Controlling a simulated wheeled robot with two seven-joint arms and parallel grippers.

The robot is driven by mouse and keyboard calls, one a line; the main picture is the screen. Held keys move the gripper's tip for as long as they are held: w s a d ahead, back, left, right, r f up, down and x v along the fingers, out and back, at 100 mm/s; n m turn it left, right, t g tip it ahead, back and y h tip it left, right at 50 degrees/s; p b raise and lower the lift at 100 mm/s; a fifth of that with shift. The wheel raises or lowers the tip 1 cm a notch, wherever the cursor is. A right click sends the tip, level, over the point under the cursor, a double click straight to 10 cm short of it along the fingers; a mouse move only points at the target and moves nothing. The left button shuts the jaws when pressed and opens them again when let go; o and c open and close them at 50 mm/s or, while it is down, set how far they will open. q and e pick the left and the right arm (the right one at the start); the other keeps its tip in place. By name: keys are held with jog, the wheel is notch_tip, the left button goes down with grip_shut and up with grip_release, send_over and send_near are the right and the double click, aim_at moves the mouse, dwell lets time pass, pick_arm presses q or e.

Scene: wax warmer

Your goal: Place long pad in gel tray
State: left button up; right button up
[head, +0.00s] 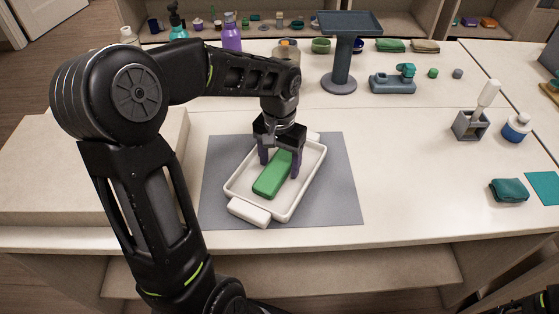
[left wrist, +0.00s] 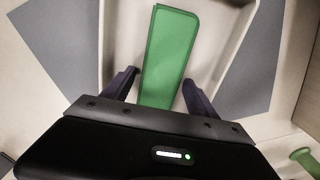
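The long green pad (head: 273,174) lies lengthwise inside the white gel tray (head: 232,187), apparently flat on its floor. The pad also shows in the left wrist view (left wrist: 170,52), with the tray's wall (left wrist: 235,50) beside it. My left gripper (head: 280,170) points down into the tray, its two dark purple fingers on either side of the pad. In the left wrist view the fingers of this gripper (left wrist: 159,80) stand apart, with small gaps between them and the pad. It is open and holds nothing. My right gripper is not visible.
The tray sits on a grey mat (head: 340,190). A beige block (head: 100,190) is at the left. A dark pedestal stand (head: 343,60) and teal device (head: 393,80) stand behind. A grey holder (head: 470,125), blue jar (head: 516,128) and teal pouch (head: 509,190) are right.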

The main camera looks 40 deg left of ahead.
aim_at(279, 165)
pick_arm(q)
jog(key=shift+o, duration=0.4)
jog(key=shift+r, duration=0.3)
notch_tip(279, 165, up, 12)
